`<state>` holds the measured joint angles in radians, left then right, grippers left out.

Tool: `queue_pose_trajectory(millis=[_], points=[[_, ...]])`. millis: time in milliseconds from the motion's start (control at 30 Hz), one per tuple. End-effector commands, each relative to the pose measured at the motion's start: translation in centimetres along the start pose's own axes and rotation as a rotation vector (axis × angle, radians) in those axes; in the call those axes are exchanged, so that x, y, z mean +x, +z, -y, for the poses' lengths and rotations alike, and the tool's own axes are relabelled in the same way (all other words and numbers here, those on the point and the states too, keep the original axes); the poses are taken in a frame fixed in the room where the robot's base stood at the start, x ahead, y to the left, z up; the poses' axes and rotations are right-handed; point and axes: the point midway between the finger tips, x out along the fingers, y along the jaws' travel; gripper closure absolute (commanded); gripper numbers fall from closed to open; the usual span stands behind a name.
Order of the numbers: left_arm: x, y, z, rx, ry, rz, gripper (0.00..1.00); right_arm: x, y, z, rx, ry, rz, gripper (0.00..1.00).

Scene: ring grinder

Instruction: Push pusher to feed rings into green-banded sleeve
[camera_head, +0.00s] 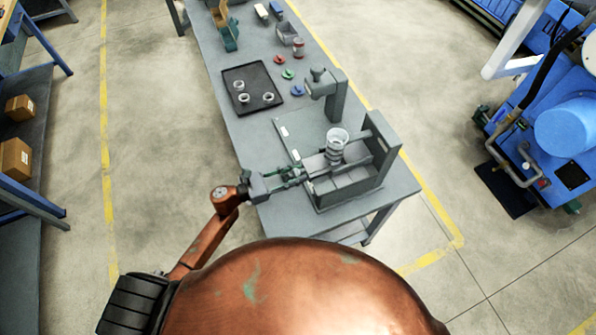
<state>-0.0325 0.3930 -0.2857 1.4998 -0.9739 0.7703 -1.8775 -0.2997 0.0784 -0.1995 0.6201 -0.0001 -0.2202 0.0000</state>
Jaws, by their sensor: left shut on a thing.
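My left gripper (296,174) reaches in from the left and is shut at the left end of the grey feeding fixture (347,188). What it grips is small and mostly hidden by the fingers; it appears to be the end of the pusher (315,164). A pale stack of rings (336,146) stands upright on the fixture, right of my gripper and apart from it. A green band on a sleeve cannot be made out. My right gripper does not show.
The fixture stands at the near end of a long grey table (257,138). A grey post with an arm (335,95) rises behind it. A black tray (252,75) with a few loose rings lies farther back. Small red, green and blue pieces (288,74) lie beside it.

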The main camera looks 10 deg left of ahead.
Motion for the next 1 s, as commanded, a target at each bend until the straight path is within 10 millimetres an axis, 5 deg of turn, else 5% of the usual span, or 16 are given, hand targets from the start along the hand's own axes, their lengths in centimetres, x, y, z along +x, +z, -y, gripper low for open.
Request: queue_pose_trajectory(millis=[200,1000], points=[[0.0,0.0,0.0,0.0,0.0,-0.001,0.95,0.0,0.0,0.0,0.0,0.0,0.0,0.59],[3.5,-0.1,0.0,0.001,-0.001,0.0,0.95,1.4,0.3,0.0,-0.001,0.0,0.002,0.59]])
